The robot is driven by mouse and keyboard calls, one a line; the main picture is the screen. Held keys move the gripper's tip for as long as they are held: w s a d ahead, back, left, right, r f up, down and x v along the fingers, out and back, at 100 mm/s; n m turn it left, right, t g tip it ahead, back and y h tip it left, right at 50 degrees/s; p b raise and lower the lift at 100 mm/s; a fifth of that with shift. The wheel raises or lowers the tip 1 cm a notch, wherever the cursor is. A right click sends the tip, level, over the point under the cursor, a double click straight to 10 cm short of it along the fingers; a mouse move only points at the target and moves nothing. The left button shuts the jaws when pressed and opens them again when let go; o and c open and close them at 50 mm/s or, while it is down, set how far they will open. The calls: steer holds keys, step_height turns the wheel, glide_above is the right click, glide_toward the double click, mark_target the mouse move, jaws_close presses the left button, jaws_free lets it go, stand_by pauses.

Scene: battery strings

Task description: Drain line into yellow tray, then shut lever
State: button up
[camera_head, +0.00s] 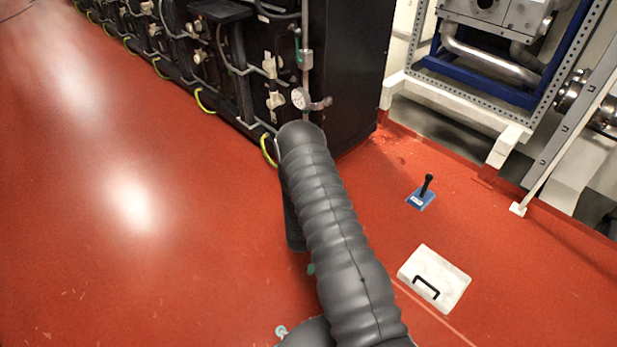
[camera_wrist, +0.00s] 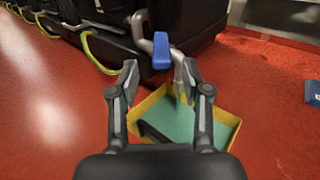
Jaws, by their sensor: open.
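In the wrist view a blue lever handle (camera_wrist: 161,50) stands on a grey pipe at the foot of the black battery cabinet. The pipe bends down at its right, over the yellow tray (camera_wrist: 229,117). The tray lies on the red floor and has a teal inside; I cannot tell whether liquid is in it or running from the pipe. My gripper (camera_wrist: 161,70) is open and empty, its fingertips apart on either side of the lever's lower end in the picture, with no clear contact. In the head view my arm hides the gripper, lever and tray.
Black battery cabinets (camera_head: 345,75) with yellow cables run along the back left. On the floor at right are a blue block with a black stick (camera_head: 421,196) and a white case (camera_head: 434,276). A metal frame (camera_head: 510,130) stands behind. The left floor is clear.

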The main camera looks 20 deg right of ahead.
steer(key=v, duration=0.6)
steer(key=shift+c, duration=0.3)
